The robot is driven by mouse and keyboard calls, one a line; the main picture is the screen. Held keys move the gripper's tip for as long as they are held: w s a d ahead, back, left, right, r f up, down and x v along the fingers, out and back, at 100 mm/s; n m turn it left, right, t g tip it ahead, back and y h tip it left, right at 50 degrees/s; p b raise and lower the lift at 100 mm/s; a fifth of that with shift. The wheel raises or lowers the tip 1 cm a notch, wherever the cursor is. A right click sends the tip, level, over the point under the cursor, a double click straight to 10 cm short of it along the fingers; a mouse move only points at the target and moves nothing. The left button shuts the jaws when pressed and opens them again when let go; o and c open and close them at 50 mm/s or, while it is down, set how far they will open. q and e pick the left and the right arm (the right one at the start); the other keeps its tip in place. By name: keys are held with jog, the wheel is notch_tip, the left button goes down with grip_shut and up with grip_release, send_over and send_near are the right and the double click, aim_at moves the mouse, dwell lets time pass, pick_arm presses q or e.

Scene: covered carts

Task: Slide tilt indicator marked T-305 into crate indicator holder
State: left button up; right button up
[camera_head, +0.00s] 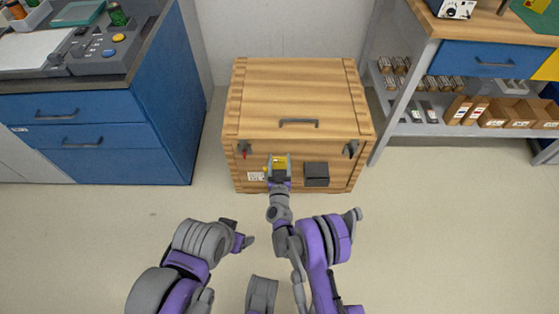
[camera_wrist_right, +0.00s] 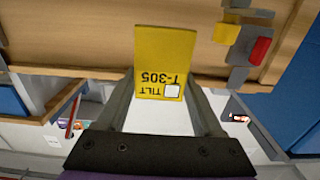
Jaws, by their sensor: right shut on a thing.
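The yellow tilt indicator (camera_head: 280,162) is a flat plate in front of the wooden crate (camera_head: 300,100). In the right wrist view the indicator (camera_wrist_right: 160,50) shows "TILT T-305" upside down beside a white square. My right gripper (camera_head: 279,170) is shut on its lower end; its fingers (camera_wrist_right: 160,110) flank the plate. A dark grey box (camera_head: 316,174) on the crate front, right of the gripper, looks like the indicator holder. The gap between indicator and crate is hard to judge. My left gripper (camera_head: 239,238) is low in front of the crate, apart from it; its opening is unclear.
The crate front has dark latches (camera_head: 351,149) at both sides, a red tag (camera_head: 243,155) at the left one and a white label (camera_head: 256,176). Blue drawers (camera_head: 110,140) stand left. A shelf (camera_head: 430,128) with boxes stands right. The floor before the crate is clear.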

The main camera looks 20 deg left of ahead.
aim_at(279, 168)
notch_tip(279, 168, down, 3)
jog(key=b, duration=0.2)
jog(key=shift+b, duration=0.3)
jog(key=shift+f+b, duration=0.8)
jog(key=shift+f, duration=0.65)
jog(key=shift+p, duration=0.4)
dwell(0.3)
jog(key=shift+f+b, duration=0.45)
jog(key=shift+f, duration=0.8)
jog(key=shift+f, duration=1.25)
